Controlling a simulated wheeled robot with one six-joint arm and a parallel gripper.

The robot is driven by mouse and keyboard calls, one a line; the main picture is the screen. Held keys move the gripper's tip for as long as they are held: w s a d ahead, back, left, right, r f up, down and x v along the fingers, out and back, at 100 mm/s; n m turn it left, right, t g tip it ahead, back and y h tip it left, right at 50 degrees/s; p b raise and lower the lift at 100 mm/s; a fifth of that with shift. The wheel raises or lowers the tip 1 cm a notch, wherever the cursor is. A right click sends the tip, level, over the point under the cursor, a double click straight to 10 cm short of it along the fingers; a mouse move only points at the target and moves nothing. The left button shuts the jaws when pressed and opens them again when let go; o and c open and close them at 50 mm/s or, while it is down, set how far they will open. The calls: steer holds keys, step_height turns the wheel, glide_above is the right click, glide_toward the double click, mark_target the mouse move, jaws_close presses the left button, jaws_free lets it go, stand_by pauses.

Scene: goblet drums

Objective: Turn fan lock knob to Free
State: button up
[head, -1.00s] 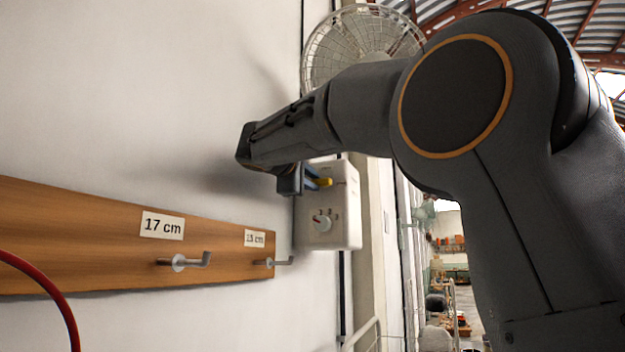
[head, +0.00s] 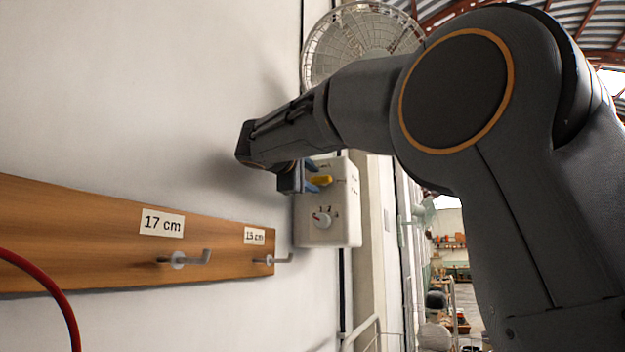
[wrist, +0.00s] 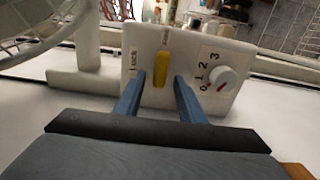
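The yellow fan lock knob (wrist: 161,68) is on the white control box (wrist: 225,60) on the wall. In the wrist view it stands lengthwise, one end toward the label at the top edge, apparently "Free"; the "Lock" label is at its left. In the head view the knob (head: 320,181) lies about level, pointing right. My gripper (wrist: 160,80) is open, with one blue finger on each side of the knob and gaps visible between. In the head view my gripper (head: 316,174) is at the box's upper left.
A white numbered dial (wrist: 221,78) sits beside the knob on the same box. A caged fan (head: 362,45) is above. A wooden rail (head: 100,235) with metal hooks and a red cable (head: 50,290) are at left.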

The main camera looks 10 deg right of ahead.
steer(key=b+v, duration=0.2)
steer(key=v, duration=0.6)
stand_by(0.5)
